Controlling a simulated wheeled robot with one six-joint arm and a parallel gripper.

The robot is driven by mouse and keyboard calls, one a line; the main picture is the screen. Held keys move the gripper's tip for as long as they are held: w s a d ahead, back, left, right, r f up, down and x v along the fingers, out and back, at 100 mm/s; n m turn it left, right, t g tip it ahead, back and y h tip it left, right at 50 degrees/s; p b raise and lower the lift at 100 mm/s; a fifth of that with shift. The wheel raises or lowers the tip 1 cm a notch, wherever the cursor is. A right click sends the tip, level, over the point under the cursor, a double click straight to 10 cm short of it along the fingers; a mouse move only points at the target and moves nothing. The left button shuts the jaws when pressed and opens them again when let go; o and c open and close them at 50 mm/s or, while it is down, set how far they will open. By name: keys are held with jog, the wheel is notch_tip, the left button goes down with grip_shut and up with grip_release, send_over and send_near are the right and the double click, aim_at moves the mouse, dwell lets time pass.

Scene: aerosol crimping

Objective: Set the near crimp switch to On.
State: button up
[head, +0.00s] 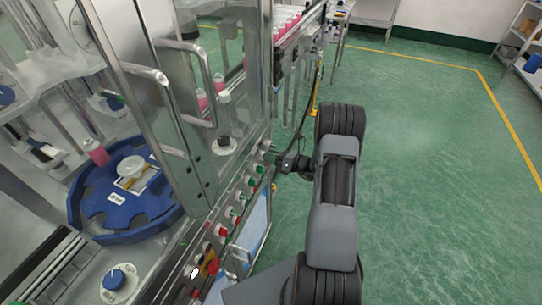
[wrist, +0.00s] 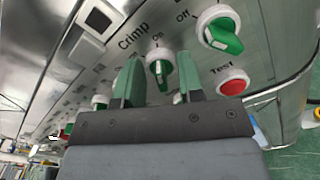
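In the wrist view, a green rotary switch (wrist: 160,68) with a white collar sits on the metal panel, just below a label reading On and close to the word Crimp. My gripper (wrist: 160,75) has its two green-tipped fingers apart, one on each side of this switch, with a gap showing on both sides. A larger-looking green switch (wrist: 222,36) is at upper right, beside the label Off. Which of the two is the near crimp switch is unclear. In the head view my gripper (head: 291,161) is at the panel's far part, partly hiding it.
A red Test button (wrist: 233,82) is to the right of the fingers. More knobs and red buttons (head: 221,230) run along the machine's front panel. A metal door handle (head: 165,100) and a blue turntable (head: 90,205) are on the machine. Green floor (head: 440,130) lies open at right.

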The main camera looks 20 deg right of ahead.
jog(key=b+v, duration=0.2)
jog(key=v, duration=1.1)
jog(key=shift+s+d, duration=0.25)
